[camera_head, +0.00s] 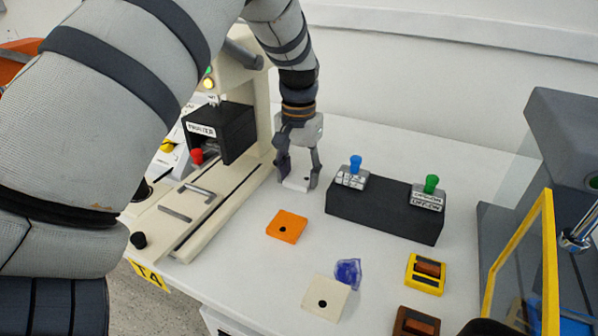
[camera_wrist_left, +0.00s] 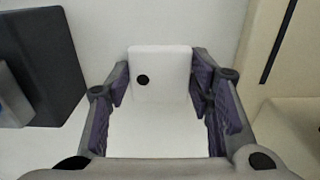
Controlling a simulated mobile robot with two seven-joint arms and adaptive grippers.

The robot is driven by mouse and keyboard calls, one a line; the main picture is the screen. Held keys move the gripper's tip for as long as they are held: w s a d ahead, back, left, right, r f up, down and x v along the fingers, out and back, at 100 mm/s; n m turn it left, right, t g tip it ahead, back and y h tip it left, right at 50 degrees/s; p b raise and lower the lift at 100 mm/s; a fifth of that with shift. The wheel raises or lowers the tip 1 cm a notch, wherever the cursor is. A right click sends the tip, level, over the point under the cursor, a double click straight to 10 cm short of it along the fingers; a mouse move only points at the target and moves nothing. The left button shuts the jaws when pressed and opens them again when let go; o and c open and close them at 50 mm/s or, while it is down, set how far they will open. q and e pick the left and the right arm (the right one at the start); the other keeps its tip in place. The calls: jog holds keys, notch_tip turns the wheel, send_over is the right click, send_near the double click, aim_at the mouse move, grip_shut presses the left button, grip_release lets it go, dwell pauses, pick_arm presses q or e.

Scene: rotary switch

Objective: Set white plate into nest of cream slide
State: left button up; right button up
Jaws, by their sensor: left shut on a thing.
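My left gripper (camera_head: 298,178) points down over the white table, between the cream machine and the black switch box. It is shut on the white plate (camera_head: 297,183), a small flat square. In the left wrist view the plate (camera_wrist_left: 160,80) sits between the two fingers (camera_wrist_left: 160,88), with a black round hole left of its middle. The cream slide (camera_head: 195,208), with grey handles and a dark groove, lies left of the gripper at the base of the cream machine. My right gripper is not in view.
An orange plate (camera_head: 287,226), a cream plate (camera_head: 326,298) and a crumpled blue piece (camera_head: 348,272) lie in front. The black box (camera_head: 385,209) carries blue and green knobs. Yellow (camera_head: 425,274) and brown blocks lie front right. A grey machine with a yellow frame stands at right.

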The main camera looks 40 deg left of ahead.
pick_arm(q)
jog(key=shift+f, duration=0.15)
jog(key=o, duration=1.2)
jog(key=shift+c, duration=0.2)
